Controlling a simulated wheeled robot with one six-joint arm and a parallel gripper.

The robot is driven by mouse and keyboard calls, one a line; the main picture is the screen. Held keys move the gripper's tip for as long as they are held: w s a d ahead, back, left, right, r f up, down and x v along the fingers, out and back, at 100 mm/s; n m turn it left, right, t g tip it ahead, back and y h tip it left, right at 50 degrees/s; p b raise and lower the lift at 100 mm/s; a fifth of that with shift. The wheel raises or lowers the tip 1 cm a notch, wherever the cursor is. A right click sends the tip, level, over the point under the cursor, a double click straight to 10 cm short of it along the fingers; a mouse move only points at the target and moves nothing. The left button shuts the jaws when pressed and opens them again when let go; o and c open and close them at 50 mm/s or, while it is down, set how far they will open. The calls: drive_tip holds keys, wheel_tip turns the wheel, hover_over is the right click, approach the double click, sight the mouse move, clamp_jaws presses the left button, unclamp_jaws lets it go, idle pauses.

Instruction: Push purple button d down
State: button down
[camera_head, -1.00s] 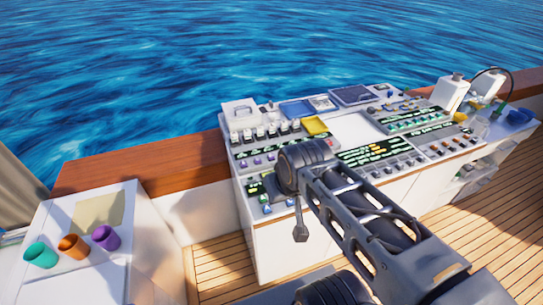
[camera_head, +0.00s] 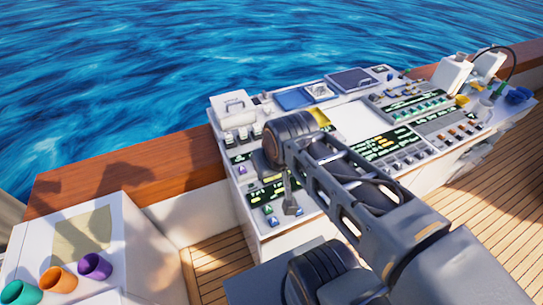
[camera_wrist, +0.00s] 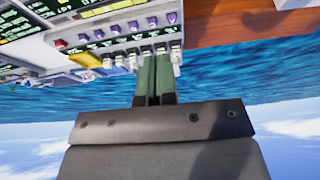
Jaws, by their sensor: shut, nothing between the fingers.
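Several purple buttons (camera_wrist: 152,22) stand in a row on the console in the wrist view. Their letters are too small to read, so I cannot tell which is d. In the head view, purple buttons (camera_head: 241,170) show at the console's left side, and my arm covers part of that area. My gripper (camera_wrist: 154,58) is shut and empty, with its two green fingers together. In the wrist view its fingertips overlap the row of white switches (camera_wrist: 146,53) beside the purple buttons. Contact cannot be told.
The white console (camera_head: 355,118) carries screens, other buttons and a yellow pad (camera_head: 320,117). White containers (camera_head: 452,72) stand at its right end. A side counter at lower left holds teal, orange and purple cups (camera_head: 95,266). Wooden deck lies between.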

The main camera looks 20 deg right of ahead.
drive_tip(key=w+d+f+m+t+y+b, duration=0.1)
drive_tip(key=w+d+f+m+y+b, duration=0.2)
drive_tip(key=w+m, duration=0.6)
drive_tip(key=w+d+f+m+t+y+b, duration=0.1)
drive_tip(key=w+d+f+m+y+b, duration=0.2)
drive_tip(key=w+d+f+m+b, duration=0.4)
drive_tip(key=w+f+m+b, duration=0.1)
drive_tip(key=w+m, duration=0.1)
drive_tip(key=w, duration=0.3)
drive_tip(key=shift+w+f+m, duration=0.25)
drive_tip(key=shift+m, duration=0.05)
drive_tip(key=shift+d+f, duration=0.1)
wheel_tip(320, 180, down, 9)
drive_tip(key=b, duration=0.7)
drive_tip(key=shift+b, duration=0.3)
idle(0.6)
drive_tip(key=shift+f, duration=0.25)
